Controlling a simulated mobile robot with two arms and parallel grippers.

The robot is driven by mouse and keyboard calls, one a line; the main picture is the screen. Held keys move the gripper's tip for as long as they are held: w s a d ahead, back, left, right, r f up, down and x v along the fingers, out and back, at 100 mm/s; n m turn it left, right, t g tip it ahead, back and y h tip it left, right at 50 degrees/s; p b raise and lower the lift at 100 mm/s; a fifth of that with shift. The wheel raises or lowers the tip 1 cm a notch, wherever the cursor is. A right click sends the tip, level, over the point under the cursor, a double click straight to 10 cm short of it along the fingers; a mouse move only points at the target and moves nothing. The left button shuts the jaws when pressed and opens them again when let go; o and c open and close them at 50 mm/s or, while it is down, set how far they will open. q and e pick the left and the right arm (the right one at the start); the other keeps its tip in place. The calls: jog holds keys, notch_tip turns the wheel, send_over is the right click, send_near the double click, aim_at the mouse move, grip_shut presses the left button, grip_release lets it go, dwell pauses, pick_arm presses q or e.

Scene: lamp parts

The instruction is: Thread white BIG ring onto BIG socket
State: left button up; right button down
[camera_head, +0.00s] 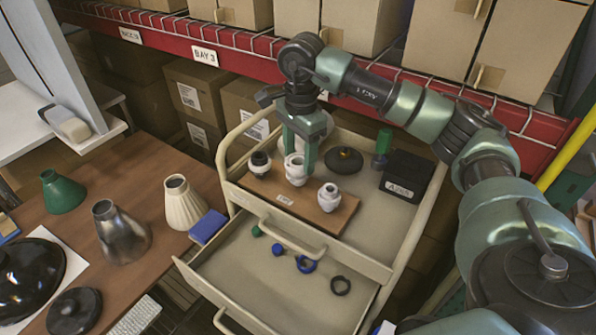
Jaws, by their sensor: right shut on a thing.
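A wooden board (268,198) on the cart's top carries three white sockets in a row. The left socket (260,170) has a dark top, the middle socket (296,179) looks the biggest, and the right socket (329,200) is bare white. My right gripper (298,158) points down over the middle socket, its fingers on either side of the top. It is shut on a white ring (295,160) at that socket's upper end. White on white, I cannot tell whether the ring is around the socket or just above it. My left gripper is out of view.
The open drawer (262,290) holds blue, green and black rings (341,286). On the cart, a black disc (344,160), a green cylinder (382,146) and a black box (406,178) stand near the board. Lampshades (184,203) crowd the left table. A shelf runs behind.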

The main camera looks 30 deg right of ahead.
jog(key=shift+f+b, duration=0.45)
jog(key=shift+f, duration=0.1)
dwell(2.0)
jog(key=c, duration=1.1)
grip_release()
jog(key=c, duration=0.9)
jog(key=shift+c, duration=0.2)
jog(key=shift+f, duration=0.15)
jog(key=shift+s, duration=0.1)
jog(key=m, duration=0.5)
jog(key=shift+s+a+f+m, duration=0.1)
jog(key=shift+m, duration=0.2)
jog(key=shift+f+m, duration=0.1)
jog(key=shift+m, duration=0.6)
